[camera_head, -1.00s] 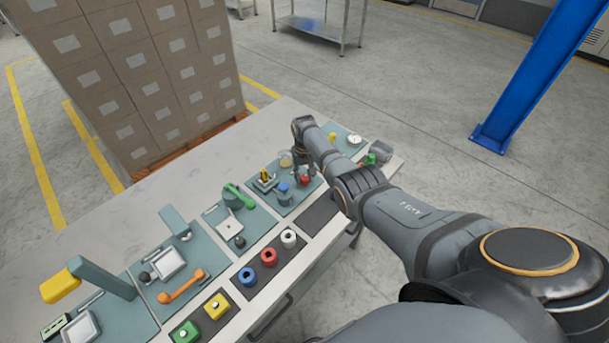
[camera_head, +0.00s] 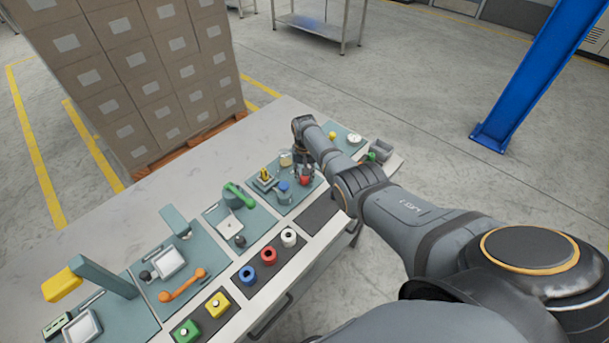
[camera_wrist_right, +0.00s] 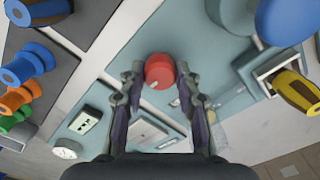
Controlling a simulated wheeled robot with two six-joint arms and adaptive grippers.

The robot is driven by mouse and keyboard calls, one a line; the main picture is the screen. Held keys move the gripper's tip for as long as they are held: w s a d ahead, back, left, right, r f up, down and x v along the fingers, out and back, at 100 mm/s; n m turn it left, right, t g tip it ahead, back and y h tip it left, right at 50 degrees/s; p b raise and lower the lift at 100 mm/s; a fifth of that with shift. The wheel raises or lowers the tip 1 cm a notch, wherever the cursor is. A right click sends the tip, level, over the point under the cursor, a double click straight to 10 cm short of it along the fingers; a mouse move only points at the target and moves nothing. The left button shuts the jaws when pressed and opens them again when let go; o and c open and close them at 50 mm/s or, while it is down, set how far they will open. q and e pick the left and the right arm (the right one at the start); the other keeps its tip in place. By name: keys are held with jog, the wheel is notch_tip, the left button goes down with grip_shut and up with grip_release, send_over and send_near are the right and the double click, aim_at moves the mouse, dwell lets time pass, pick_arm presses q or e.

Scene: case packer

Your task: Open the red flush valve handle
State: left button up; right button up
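The red flush valve handle (camera_head: 304,181) is a small round red knob on a teal panel near the table's far right end. In the right wrist view the red handle (camera_wrist_right: 159,69) sits ahead of the fingertips, between their lines. My right gripper (camera_wrist_right: 158,78) is open, one finger on each side of it; I cannot tell whether either finger touches it. In the head view my right gripper (camera_head: 303,167) is at the red handle and partly hides it. My left gripper is not in view.
A blue knob (camera_head: 283,187) and a yellow handle (camera_head: 265,176) stand close to the left of the red handle. A green lever (camera_head: 240,195) is farther left. Coloured rings, including a white one (camera_head: 289,238), line the front edge. Stacked boxes (camera_head: 140,75) stand behind the table.

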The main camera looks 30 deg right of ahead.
jog(key=o, duration=0.5)
jog(key=shift+c, duration=0.2)
jog(key=shift+r, duration=0.1)
notch_tip(320, 180, up, 12)
dwell(0.3)
